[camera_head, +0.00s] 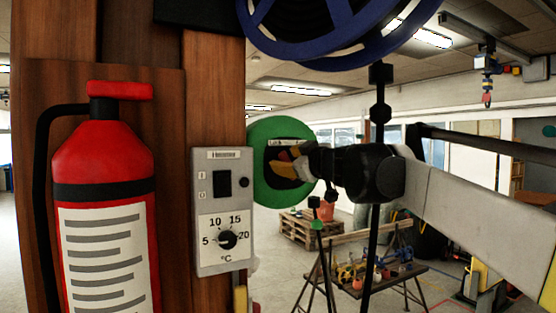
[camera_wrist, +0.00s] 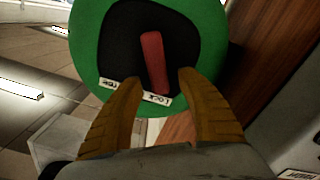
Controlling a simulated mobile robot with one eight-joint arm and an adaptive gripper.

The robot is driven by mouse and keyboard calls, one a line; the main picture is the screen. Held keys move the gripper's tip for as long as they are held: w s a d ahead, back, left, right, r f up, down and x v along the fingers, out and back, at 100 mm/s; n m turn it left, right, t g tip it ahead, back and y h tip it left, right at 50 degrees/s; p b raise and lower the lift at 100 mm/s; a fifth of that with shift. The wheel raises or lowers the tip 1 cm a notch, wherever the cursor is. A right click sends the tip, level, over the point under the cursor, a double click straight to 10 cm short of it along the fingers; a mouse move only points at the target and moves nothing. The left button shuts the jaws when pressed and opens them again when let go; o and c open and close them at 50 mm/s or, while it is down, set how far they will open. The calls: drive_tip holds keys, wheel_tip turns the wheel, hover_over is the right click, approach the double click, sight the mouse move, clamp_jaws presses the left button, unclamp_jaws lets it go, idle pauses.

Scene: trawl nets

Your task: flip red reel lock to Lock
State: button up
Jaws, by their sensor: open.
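The red reel lock lever (camera_wrist: 153,62) stands out from a black recess (camera_wrist: 120,45) in a green round plate (camera_wrist: 86,35). The green plate also shows in the head view (camera_head: 268,130). A white label (camera_wrist: 135,92) with upside-down text runs along the recess edge, and "Lock" is readable on it near the lever's lower end. My gripper (camera_wrist: 157,80) is open, its two orange-brown fingers on either side of the lever's lower end. I cannot tell whether either finger touches it. In the head view my gripper (camera_head: 284,163) is in front of the plate and hides part of the recess.
A grey heater control box (camera_head: 222,210) is fixed to the wooden post left of the plate. A red fire extinguisher (camera_head: 103,180) hangs further left. A blue reel (camera_head: 330,45) is above. A black vertical rod (camera_head: 375,235) stands right of the plate, near my arm.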

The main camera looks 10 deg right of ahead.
drive_tip(key=v, duration=1)
drive_tip(key=shift+s, duration=0.3)
drive_tip(key=s+a+f+m+g+b, duration=0.15)
drive_tip(key=s+f+b, duration=0.45)
drive_tip(key=f, duration=0.9)
drive_tip(key=s+a+f+m+g+b, duration=0.1)
drive_tip(key=s+a+f+g+b, duration=0.2)
drive_tip(key=f+b, duration=0.85)
drive_tip(key=s+a+f+m+g+b, duration=0.15)
drive_tip(key=s+f+b, duration=0.3)
drive_tip(key=f, duration=1.35)
drive_tip(key=s+d+f+m+g+h+b, duration=0.1)
drive_tip(key=s+f+b, duration=0.4)
drive_tip(key=f, duration=0.7)
drive_tip(key=s+d+f+m+g+h+b, duration=0.1)
drive_tip(key=s+d+f+m+h+b, duration=0.1)
drive_tip(key=f, duration=1.1)
drive_tip(key=s+d+f+m+g+h+b, duration=0.2)
drive_tip(key=s+d+f+b, duration=0.2)
drive_tip(key=s+f+b, duration=0.4)
wheel_tip(320, 180, down, 5)
drive_tip(key=shift+s+d+m+h+b, duration=0.3)
drive_tip(key=shift+m+b, duration=0.1)
drive_tip(key=shift+b, duration=0.3)
drive_tip(key=shift+w, duration=0.1)
